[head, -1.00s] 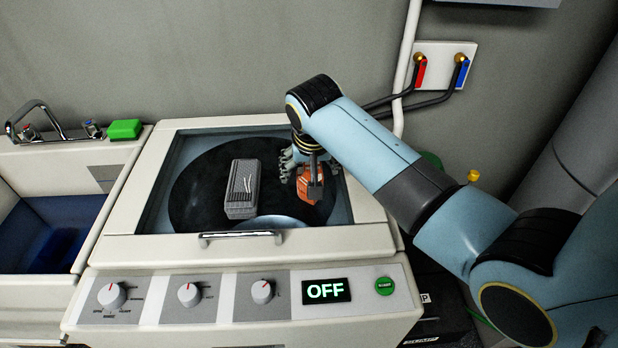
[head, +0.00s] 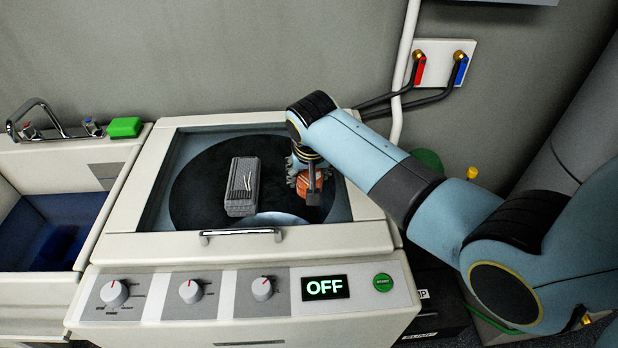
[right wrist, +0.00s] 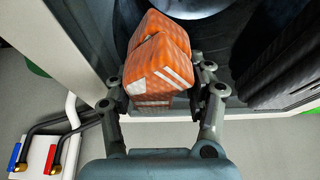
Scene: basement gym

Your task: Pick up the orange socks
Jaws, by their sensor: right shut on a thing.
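The orange socks (head: 309,184) are a folded orange bundle with white marks, over the right part of the washing machine's top window. In the right wrist view the orange socks (right wrist: 158,58) sit between the fingers of my right gripper (right wrist: 160,88). My right gripper (head: 312,185) is shut on them, and its fingers hide part of the bundle in the head view. I cannot tell whether the socks touch the surface under them. My left gripper is not in view.
A grey ribbed bundle (head: 242,186) lies on the dark round window left of the socks. The washer's front handle (head: 241,236) and knob panel (head: 226,294) are nearer. A sink (head: 60,220) with a green block (head: 124,127) is at left. Wall taps (head: 440,66) are behind my arm.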

